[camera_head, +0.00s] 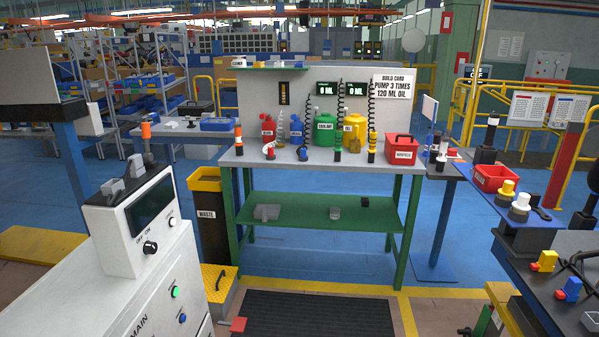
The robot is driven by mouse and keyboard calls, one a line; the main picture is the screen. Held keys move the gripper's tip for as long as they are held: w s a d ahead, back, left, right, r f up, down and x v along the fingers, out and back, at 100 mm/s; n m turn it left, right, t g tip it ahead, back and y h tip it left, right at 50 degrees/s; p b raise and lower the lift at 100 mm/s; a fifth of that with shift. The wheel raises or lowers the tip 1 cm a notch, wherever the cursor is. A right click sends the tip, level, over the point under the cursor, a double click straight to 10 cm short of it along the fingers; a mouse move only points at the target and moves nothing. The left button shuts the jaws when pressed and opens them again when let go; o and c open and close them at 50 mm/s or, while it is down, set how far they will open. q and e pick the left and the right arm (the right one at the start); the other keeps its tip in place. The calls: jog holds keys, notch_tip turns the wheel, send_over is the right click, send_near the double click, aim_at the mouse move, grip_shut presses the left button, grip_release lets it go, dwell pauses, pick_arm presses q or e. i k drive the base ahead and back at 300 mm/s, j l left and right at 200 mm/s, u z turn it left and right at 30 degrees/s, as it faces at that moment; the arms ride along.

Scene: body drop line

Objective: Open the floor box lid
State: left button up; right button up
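A small yellow floor box (231,301) stands on the floor between the white cabinet and the black floor mat. Its yellow lid (211,279) lies flat on top and looks closed. A dark handle (220,277) sits on the lid. The white cabinet hides part of the box's left side. Neither of my grippers can be made out in the head view.
A white cabinet (150,287) with a control box (130,222) fills the lower left. A black waste bin (212,228) stands behind the floor box. A green-legged workbench (318,159) is ahead, and a black mat (315,315) lies to the right.

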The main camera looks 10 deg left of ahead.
aim_at(206, 278)
jog(key=i, duration=1.05)
jog(key=i+l, duration=0.1)
jog(key=i, duration=0.95)
